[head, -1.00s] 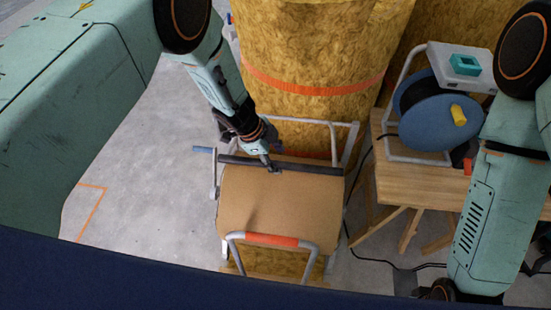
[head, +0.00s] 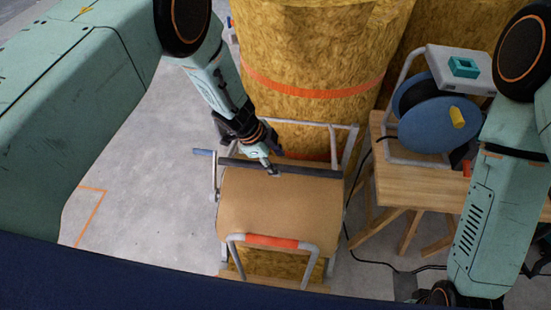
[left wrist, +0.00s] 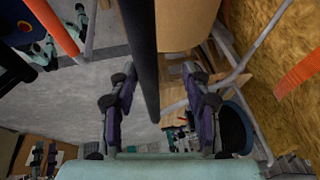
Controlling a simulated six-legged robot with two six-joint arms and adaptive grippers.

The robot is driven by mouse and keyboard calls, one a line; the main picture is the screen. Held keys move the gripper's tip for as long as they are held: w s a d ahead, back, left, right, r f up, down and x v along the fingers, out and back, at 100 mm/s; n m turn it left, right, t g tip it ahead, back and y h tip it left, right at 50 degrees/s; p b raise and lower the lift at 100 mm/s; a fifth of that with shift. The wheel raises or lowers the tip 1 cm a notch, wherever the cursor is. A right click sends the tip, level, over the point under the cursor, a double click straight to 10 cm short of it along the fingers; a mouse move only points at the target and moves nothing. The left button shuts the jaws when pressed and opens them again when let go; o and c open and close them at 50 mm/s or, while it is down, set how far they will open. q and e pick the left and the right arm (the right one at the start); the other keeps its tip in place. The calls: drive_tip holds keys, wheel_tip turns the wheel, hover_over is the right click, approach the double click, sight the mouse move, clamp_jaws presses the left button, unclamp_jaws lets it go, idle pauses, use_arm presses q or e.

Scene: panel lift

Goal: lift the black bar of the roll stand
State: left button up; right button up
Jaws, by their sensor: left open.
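The black bar (head: 312,170) lies across the top of the brown roll (head: 280,207) on the grey roll stand (head: 213,180). My left gripper (head: 274,171) is at the bar, left of its middle. In the left wrist view the bar (left wrist: 142,50) runs down from the top edge and ends between the two spread fingers of my left gripper (left wrist: 160,95). A gap shows on each side of the bar. Whether the fingertips reach past the bar is hard to tell.
A large yellow insulation roll (head: 320,60) with an orange strap stands behind the stand. A wooden table (head: 415,184) with a blue cable reel (head: 440,122) is at the right. A black cable (head: 372,262) lies on the floor there. The floor left of the stand is clear.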

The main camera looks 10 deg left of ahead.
use_arm(q)
drive_tip(key=v, duration=1.2)
drive_tip(key=shift+r, duration=0.1)
